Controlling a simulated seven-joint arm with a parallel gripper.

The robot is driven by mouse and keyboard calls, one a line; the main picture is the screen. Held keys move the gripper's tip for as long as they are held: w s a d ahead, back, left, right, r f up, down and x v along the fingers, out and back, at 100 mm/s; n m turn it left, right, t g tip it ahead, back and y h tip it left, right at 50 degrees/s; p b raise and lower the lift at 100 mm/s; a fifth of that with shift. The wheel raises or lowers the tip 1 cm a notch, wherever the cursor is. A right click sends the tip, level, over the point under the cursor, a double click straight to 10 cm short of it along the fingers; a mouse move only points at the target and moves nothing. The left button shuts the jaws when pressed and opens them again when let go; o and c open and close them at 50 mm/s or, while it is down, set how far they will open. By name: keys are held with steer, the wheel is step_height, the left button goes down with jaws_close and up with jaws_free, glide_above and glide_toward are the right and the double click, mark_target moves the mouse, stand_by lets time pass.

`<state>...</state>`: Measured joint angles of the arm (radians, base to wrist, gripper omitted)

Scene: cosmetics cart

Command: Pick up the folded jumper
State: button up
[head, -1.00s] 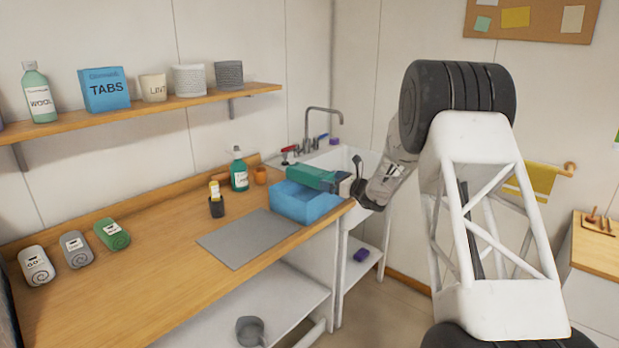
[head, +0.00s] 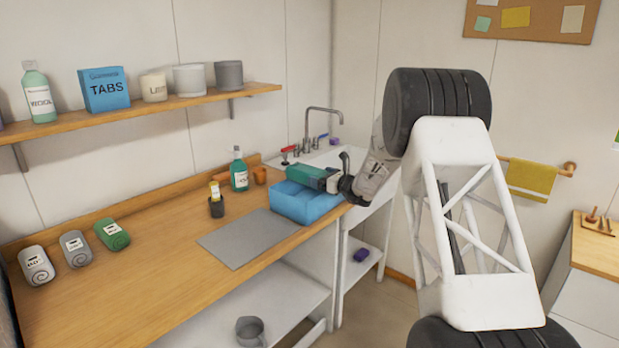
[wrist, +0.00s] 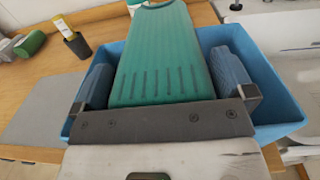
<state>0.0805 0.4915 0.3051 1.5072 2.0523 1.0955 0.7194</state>
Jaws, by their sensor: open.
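The folded jumper is green with ribbed lines near one end (wrist: 160,50). In the head view it (head: 308,176) shows at the blue tub (head: 292,207), its top above the tub's rim. My gripper (head: 338,183) is at the jumper's right end. In the wrist view the jumper lies between the two blue-grey finger pads of my gripper (wrist: 163,80), and the tub's rim (wrist: 283,112) is around them. The jaws are open, with a pad close to each side of the jumper. I cannot tell whether they touch it. The jumper's underside is hidden.
A sink with a tap (head: 310,125) stands behind the tub. A shelf (head: 150,108) runs above.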

stand_by(0.4)
steer(key=c, duration=0.9)
steer(key=shift+c, duration=0.2)
steer(key=shift+r, duration=0.1)
steer(key=shift+r, duration=0.75)
step_height(320, 180, up, 2)
steer(key=shift+r, duration=0.1)
steer(key=s+r, duration=0.1)
steer(key=s, duration=1.5)
steer(key=shift+d, duration=0.4)
